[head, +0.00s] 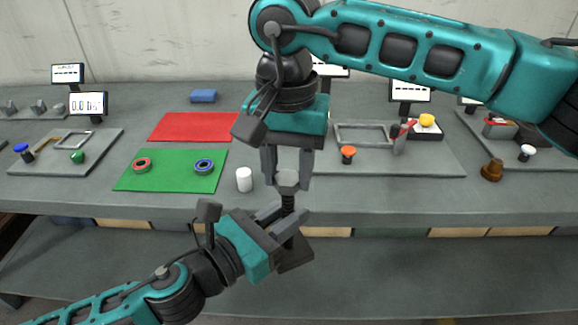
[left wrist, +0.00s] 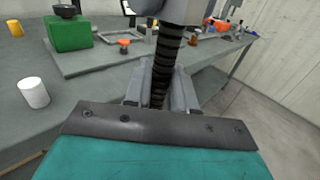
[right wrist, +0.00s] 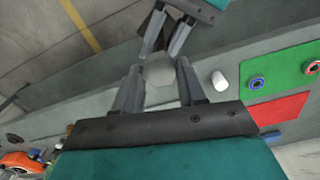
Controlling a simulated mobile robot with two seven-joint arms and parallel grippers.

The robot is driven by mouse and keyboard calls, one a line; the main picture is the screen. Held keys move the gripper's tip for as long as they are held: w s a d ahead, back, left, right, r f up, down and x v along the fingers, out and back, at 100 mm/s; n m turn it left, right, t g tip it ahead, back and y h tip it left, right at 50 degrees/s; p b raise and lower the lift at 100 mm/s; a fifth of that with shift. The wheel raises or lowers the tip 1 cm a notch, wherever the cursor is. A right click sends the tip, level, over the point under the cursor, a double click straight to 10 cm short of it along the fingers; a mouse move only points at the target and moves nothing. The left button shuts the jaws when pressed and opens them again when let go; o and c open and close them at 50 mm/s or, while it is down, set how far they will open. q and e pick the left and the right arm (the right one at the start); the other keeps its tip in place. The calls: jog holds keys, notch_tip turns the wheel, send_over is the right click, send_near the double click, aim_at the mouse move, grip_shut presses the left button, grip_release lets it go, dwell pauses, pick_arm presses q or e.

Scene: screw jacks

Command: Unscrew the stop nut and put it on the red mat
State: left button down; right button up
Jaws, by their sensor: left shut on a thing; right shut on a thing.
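A grey hexagonal nut (head: 288,180) sits at the top of a dark threaded screw (head: 288,202), off the table's front edge. My right gripper (head: 287,174) points down from above and is shut on the nut; the right wrist view shows the nut (right wrist: 159,70) between its fingers. My left gripper (head: 280,219) comes from below left and is shut on the screw, which stands between its fingers in the left wrist view (left wrist: 165,70). The screw's lower end is hidden by the left gripper. The red mat (head: 195,127) lies bare at the back left of the table.
A green mat (head: 172,178) with a red ring (head: 142,165) and a blue ring (head: 204,166) lies in front of the red mat. A white cylinder (head: 244,179) stands near the table edge. A grey tray (head: 430,160) with several parts lies to the right.

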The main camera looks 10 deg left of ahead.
jog(key=n, duration=0.7)
jog(key=shift+w+a+r, duration=0.1)
jog(key=shift+w+a, duration=0.05)
jog(key=n, duration=0.8)
jog(key=o, duration=1.2)
jog(key=shift+c, duration=0.2)
